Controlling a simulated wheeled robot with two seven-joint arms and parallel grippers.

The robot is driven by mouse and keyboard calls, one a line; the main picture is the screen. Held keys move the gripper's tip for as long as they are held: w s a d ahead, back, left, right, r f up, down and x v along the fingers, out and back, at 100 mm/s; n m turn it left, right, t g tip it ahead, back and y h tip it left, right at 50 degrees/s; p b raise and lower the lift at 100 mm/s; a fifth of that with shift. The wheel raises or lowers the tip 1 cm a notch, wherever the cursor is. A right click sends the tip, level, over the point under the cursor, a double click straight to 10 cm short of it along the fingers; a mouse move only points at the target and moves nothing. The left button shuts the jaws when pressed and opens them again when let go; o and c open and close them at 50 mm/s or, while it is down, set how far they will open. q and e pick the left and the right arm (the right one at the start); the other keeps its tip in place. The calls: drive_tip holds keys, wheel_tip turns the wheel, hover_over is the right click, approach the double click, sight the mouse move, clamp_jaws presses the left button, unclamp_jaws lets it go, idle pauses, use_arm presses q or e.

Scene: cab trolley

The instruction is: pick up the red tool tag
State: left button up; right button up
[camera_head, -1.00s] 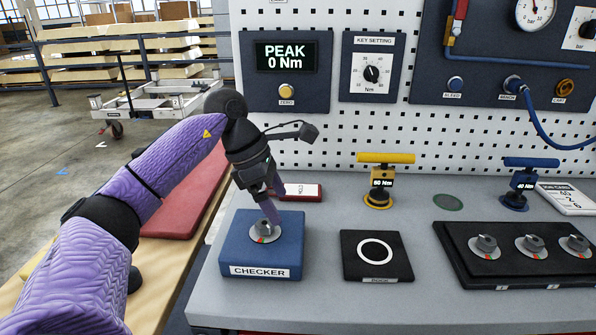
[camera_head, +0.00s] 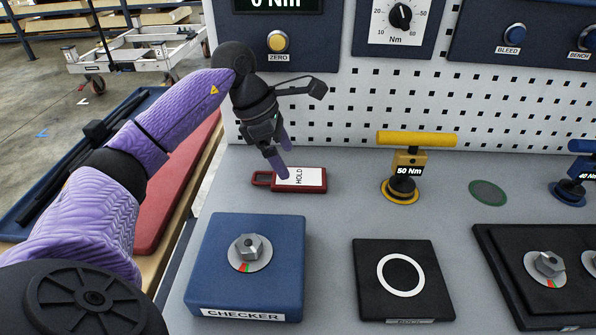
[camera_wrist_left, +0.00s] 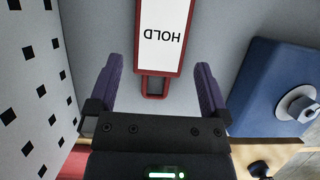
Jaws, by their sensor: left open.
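The red tool tag (camera_head: 300,179), with a white label reading HOLD and a loop at its left end, lies flat on the grey bench. My left gripper (camera_head: 281,160) is over its left part, fingers pointing down. In the left wrist view the open fingers (camera_wrist_left: 158,68) stand on either side of the tag's loop end, with gaps to both. The labelled part of the tag (camera_wrist_left: 163,38) extends past the fingertips. The gripper holds nothing. My right gripper is not in view.
The blue checker block (camera_head: 282,265) is in front of the tag. The black pad with a white ring (camera_head: 365,290) is beside it. A yellow 50 Nm tool (camera_head: 417,140) stands right of the tag. The pegboard (camera_head: 345,115) rises behind.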

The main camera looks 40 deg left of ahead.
sight(296, 176)
use_arm(q)
drive_tip(key=b+x, duration=0.1)
drive_tip(key=x, duration=0.3)
drive_tip(key=shift+d+f+b, duration=0.2)
drive_tip(key=shift+f+b, duration=0.05)
drive_tip(key=shift+b, duration=0.05)
drive_tip(key=shift+r, duration=0.15)
drive_tip(key=c, duration=1)
drive_tip(key=shift+o, duration=0.2)
